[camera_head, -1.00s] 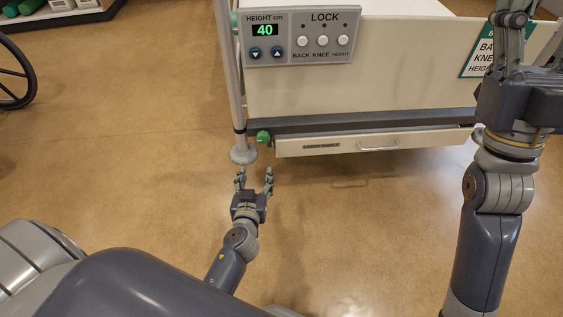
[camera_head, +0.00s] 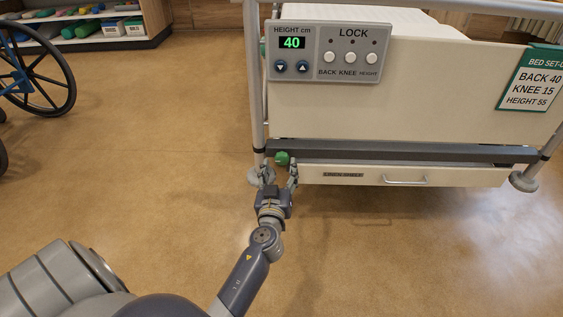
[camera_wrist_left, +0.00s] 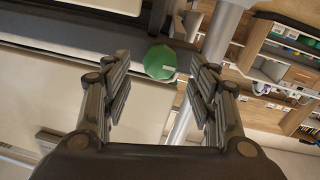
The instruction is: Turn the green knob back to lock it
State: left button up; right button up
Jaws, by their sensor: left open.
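The green knob (camera_head: 282,158) sits at the left end of the bed's lower rail, beside the bed post. My left gripper (camera_head: 279,172) is open just in front of and below the knob. In the left wrist view the green knob (camera_wrist_left: 160,62) shows a pale mark on its face. It lies beyond and between the fingertips of my left gripper (camera_wrist_left: 158,85), nearer the right finger. I cannot tell whether a finger touches it. My right gripper does not show in either view now.
A drawer (camera_head: 400,176) with a handle is right of the knob. The bed post (camera_head: 255,90) stands close on its left. A control panel (camera_head: 328,53) reads 40, and a sign (camera_head: 533,82) hangs at right. A wheelchair (camera_head: 35,70) is far left. The front floor is clear.

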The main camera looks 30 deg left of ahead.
aim_at(281, 161)
pick_arm(q)
jog(key=shift+x, duration=1.8)
jog(key=c, duration=1.1)
jog(key=shift+o, duration=0.2)
